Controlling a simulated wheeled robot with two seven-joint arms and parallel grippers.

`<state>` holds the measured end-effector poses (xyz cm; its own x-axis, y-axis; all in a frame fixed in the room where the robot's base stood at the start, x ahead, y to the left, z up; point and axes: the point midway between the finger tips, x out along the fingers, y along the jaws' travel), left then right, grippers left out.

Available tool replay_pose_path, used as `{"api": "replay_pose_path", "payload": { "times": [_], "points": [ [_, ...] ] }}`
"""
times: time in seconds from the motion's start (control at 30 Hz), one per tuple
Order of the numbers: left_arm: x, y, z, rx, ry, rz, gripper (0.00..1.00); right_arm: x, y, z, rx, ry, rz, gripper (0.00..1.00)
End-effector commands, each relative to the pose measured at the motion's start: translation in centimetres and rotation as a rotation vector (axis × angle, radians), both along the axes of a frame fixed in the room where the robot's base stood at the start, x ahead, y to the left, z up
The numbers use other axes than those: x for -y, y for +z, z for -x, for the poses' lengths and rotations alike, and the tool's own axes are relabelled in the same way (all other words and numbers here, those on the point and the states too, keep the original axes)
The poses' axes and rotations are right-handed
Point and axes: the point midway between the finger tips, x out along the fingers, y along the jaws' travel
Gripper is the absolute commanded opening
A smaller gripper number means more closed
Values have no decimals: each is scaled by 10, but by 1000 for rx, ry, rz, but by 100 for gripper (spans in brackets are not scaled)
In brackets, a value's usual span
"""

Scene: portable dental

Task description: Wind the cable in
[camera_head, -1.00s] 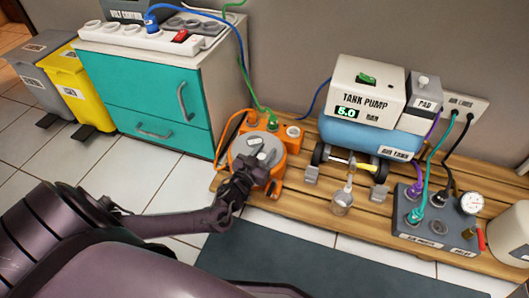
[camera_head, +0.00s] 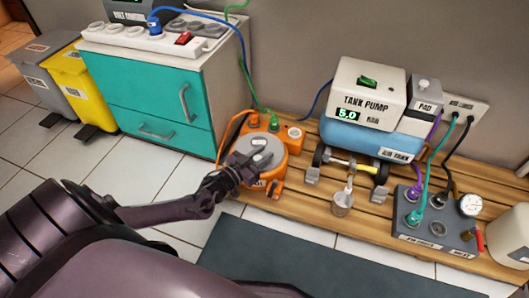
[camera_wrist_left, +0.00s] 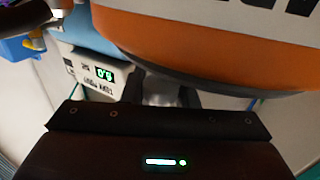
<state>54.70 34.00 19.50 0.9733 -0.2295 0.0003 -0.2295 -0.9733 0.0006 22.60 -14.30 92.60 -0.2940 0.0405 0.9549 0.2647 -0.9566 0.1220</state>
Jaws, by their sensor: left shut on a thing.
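The orange cable reel (camera_head: 276,178) stands on the wooden pallet, with a grey disc and crank (camera_head: 262,153) on its top. An orange cable (camera_head: 224,135) loops down at its left side. My left gripper (camera_head: 236,174) is at the left edge of the reel's top, shut on what looks like the crank's grip, which the fingers mostly hide. In the left wrist view, the reel's orange side and dark rim (camera_wrist_left: 200,75) fill the top, and a pale grey piece (camera_wrist_left: 160,90) shows between the fingers. My right gripper is not in view.
A green plug (camera_head: 273,122) sits in the block behind the reel. The tank pump (camera_head: 368,100) stands right of it, a small cup (camera_head: 342,203) and grey connector box (camera_head: 430,232) near it. The teal cabinet (camera_head: 145,100) is at left.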

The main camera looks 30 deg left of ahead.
Motion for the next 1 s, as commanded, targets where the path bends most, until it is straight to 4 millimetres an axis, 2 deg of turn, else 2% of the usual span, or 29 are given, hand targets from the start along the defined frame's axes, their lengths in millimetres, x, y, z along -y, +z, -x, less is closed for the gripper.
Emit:
{"api": "replay_pose_path", "payload": {
  "times": [0.2, 0.5, 1.0],
  "points": [
    [-7, -2, 6, -3, -155, -1, 0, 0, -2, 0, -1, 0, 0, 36],
    [-12, -2, 9, -1, -295, 1, 0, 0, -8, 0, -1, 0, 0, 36],
    [-13, -1, 11, -3, -335, 0, 0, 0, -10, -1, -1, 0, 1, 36]
  ]
}}
